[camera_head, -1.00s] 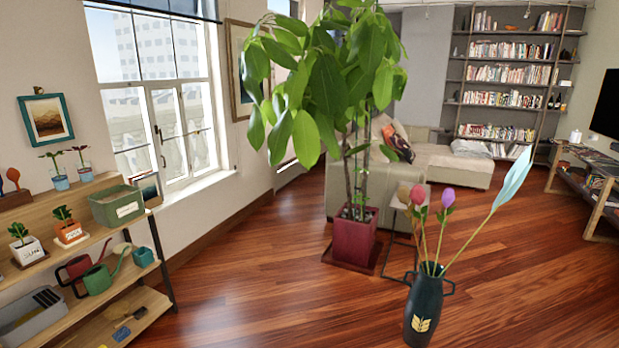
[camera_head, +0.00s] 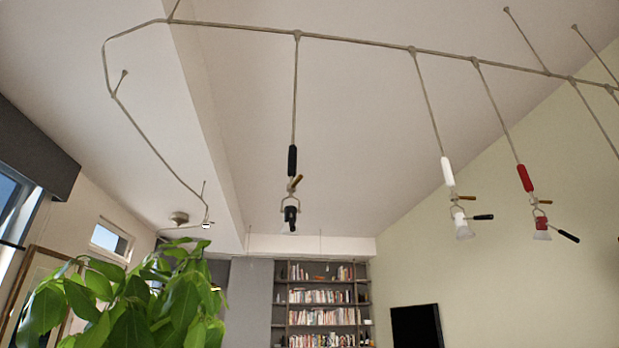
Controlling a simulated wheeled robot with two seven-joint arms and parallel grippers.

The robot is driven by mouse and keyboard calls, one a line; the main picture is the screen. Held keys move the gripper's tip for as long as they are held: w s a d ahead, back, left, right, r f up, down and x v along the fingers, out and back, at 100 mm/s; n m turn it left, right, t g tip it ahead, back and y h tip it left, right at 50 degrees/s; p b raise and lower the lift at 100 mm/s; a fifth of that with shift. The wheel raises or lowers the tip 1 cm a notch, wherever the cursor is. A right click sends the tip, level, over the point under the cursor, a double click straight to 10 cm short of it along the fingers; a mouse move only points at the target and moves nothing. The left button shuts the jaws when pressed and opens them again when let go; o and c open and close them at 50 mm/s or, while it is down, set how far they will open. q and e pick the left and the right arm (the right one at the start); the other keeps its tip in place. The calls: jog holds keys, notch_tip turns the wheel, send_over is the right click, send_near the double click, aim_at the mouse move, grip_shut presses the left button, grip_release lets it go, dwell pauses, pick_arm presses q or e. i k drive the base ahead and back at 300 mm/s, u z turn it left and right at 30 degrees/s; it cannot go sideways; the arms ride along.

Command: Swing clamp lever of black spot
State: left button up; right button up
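The black spot (camera_head: 290,215) hangs from the ceiling rail on a thin rod, left of the picture's middle. Its rod has a black sleeve (camera_head: 292,160), with a small orange-brown lever (camera_head: 295,183) just below it. A white spot (camera_head: 463,226) and a red spot (camera_head: 541,225) hang farther right on the same rail, each with a similar small lever and a black handle. Neither of my grippers is in view.
The bent metal rail (camera_head: 350,41) runs across the ceiling. A leafy plant (camera_head: 130,305) fills the lower left. A bookshelf (camera_head: 320,305) and a dark screen (camera_head: 416,327) stand at the back. The space around the hanging spots looks clear.

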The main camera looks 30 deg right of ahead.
aim_at(297, 181)
jog(key=k, duration=0.25)
jog(key=z, duration=0.85)
jog(key=i, duration=0.6)
